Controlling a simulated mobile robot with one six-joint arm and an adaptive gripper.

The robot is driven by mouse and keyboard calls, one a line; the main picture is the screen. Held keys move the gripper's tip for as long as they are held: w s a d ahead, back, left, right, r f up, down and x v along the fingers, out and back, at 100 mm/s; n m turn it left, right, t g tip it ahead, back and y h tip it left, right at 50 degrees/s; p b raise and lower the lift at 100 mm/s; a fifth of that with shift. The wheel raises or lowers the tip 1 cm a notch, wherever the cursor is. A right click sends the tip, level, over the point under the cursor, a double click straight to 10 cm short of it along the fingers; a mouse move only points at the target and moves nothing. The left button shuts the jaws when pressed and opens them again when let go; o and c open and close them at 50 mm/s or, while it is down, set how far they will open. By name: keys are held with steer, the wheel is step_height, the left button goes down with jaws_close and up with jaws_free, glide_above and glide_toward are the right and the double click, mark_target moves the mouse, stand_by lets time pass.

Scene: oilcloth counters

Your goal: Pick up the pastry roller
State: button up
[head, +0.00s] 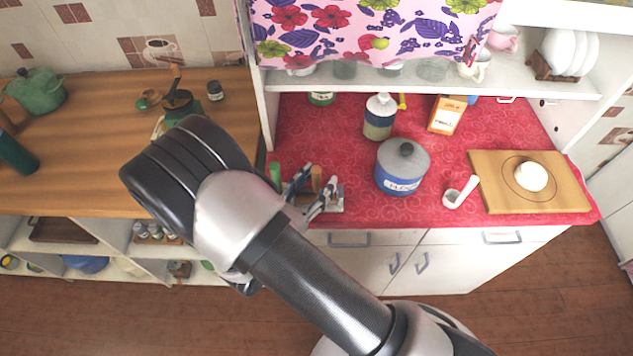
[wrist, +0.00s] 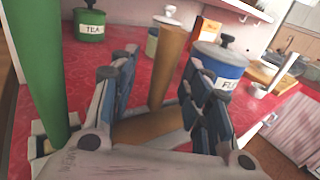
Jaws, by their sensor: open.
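The pastry roller looks to be the brown wooden cylinder (wrist: 163,65) with a paler top, standing nearly upright in the wrist view. A small part of it (head: 316,177) shows in the head view, near the front edge of the red counter. My gripper (wrist: 158,88) is open, with one blue-grey finger on each side of the roller. In the head view my gripper (head: 313,188) is low over the counter front. I cannot tell whether either finger touches the wood. The roller's lower end is hidden by my gripper.
A green cylinder (wrist: 35,70) stands close on the left. A blue-and-grey flour pot (head: 402,168) is to the right, with a white ladle-like piece (head: 459,192) and a wooden board (head: 500,190) beyond. A bottle (head: 380,117) and a shelf (head: 430,82) are behind.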

steer(key=shift+w, duration=0.1)
jaws_close()
stand_by(0.6)
